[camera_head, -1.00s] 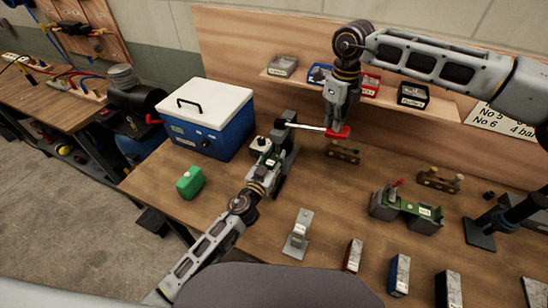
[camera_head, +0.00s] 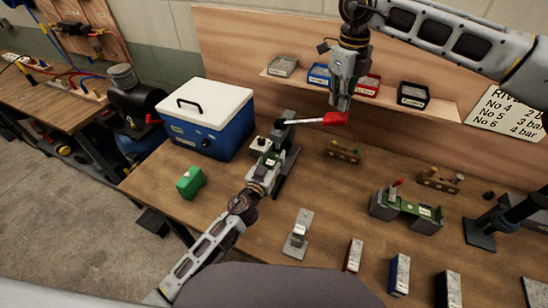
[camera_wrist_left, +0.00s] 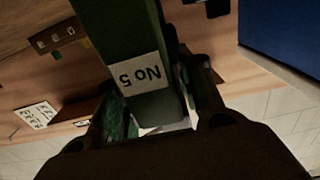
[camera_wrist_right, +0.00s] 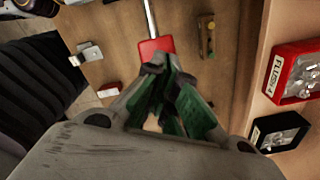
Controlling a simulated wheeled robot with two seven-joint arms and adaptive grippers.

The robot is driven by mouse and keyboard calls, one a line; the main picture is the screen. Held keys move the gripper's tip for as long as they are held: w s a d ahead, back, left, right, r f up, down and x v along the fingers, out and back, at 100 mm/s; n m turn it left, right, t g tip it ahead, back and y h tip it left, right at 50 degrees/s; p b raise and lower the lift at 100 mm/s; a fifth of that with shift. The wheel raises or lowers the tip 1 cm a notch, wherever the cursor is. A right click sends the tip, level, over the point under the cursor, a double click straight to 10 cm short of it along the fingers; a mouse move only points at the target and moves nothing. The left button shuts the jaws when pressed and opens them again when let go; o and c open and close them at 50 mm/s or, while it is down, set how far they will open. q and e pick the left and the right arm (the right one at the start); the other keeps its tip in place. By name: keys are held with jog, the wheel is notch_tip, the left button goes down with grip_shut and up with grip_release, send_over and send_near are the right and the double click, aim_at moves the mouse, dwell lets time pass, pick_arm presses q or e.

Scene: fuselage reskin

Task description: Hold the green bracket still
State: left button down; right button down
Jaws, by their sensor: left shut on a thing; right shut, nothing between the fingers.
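The green bracket (camera_wrist_left: 125,30), with a white "No 5" label, sits between the fingers of my left gripper (camera_wrist_left: 160,125), which is shut on it. In the head view the left gripper (camera_head: 266,170) is at the grey lever tool (camera_head: 290,145) on the bench and partly hides the bracket. Whether the bracket is seated in the tool cannot be told. The tool's lever ends in a red handle (camera_head: 335,118). My right gripper (camera_head: 340,104) is shut and empty, with its fingertips at the red handle, which also shows in the right wrist view (camera_wrist_right: 155,47).
A blue cooler (camera_head: 238,130) with a white lid stands left of the tool, near a small green box (camera_head: 191,182). A green-and-grey fixture (camera_head: 405,212) stands at right. Parts bins (camera_head: 412,95) line the back shelf. Several small blocks lie along the front.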

jog(key=shift+r, duration=1.95)
pick_arm(q)
jog(key=c, duration=0.9)
grip_release()
jog(key=shift+o, duration=0.2)
jog(key=shift+s, duration=0.15)
jog(key=v, duration=1.1)
jog(key=shift+s, duration=0.35)
jog(key=shift+a, duration=0.15)
